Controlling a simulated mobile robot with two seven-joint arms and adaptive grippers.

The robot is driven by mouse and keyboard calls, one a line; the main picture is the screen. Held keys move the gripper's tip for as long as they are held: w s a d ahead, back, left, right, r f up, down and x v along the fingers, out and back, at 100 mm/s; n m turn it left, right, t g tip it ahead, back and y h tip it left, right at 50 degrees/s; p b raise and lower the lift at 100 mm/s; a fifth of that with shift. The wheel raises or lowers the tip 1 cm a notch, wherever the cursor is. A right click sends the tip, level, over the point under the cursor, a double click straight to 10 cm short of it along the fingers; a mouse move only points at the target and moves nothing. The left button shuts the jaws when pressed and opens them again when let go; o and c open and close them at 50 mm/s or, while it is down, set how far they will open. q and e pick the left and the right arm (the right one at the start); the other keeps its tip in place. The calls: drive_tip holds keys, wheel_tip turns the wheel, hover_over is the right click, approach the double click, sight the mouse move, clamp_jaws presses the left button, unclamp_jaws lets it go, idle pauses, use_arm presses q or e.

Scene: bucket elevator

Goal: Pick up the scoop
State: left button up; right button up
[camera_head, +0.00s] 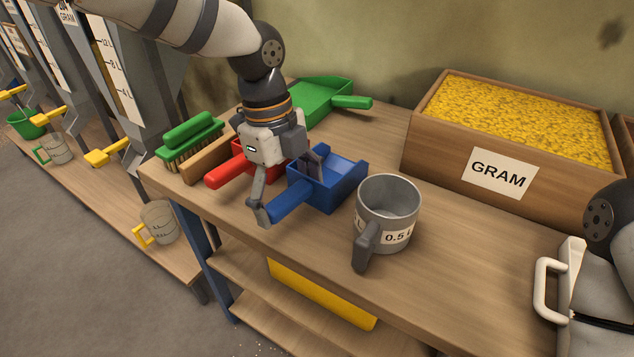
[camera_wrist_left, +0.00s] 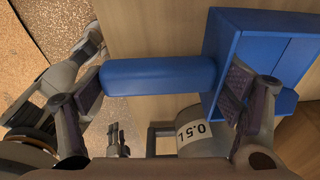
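The blue scoop (camera_head: 329,191) lies on the wooden table, its handle pointing to the table's front edge. It also shows in the left wrist view (camera_wrist_left: 160,76). My left gripper (camera_head: 287,187) is over it, pointing down. Its fingers are spread apart, one by the handle's free end and the other by the pan, with the handle between them. In the left wrist view the left gripper (camera_wrist_left: 164,92) looks open; contact with the scoop cannot be told. A small dark shape in that view may be my right gripper (camera_wrist_left: 118,140); its state is unclear.
A grey 0.5 L measuring cup (camera_head: 389,209) stands right of the scoop. A red scoop (camera_head: 232,170), a green scoop (camera_head: 322,100) and a green brush (camera_head: 190,138) lie left and behind. A GRAM box (camera_head: 427,137) of yellow grain stands at the back right.

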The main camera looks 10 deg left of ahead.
use_arm(q)
drive_tip(key=shift+c, duration=1.1)
drive_tip(key=shift+r, duration=0.3)
drive_tip(key=r, duration=0.3)
drive_tip(key=shift+s+r, duration=0.2)
drive_tip(key=shift+r, duration=0.05)
drive_tip(key=s+r, duration=0.3)
drive_tip(key=s, duration=0.1)
drive_tip(key=s+r+p, duration=0.1)
drive_tip(key=s+r, duration=0.2)
drive_tip(key=s, duration=0.2)
drive_tip(key=s+d+r+p, duration=0.1)
drive_tip(key=s+r, duration=0.1)
drive_tip(key=s, duration=0.2)
drive_tip(key=shift+s+d+r, duration=0.1)
drive_tip(key=shift+s+r, duration=0.2)
drive_tip(key=shift+r, duration=0.1)
use_arm(e)
drive_tip(key=w+r+t, duration=0.1)
drive_tip(key=w+r, duration=0.1)
drive_tip(key=w, duration=0.1)
drive_tip(key=shift+r, duration=0.35)
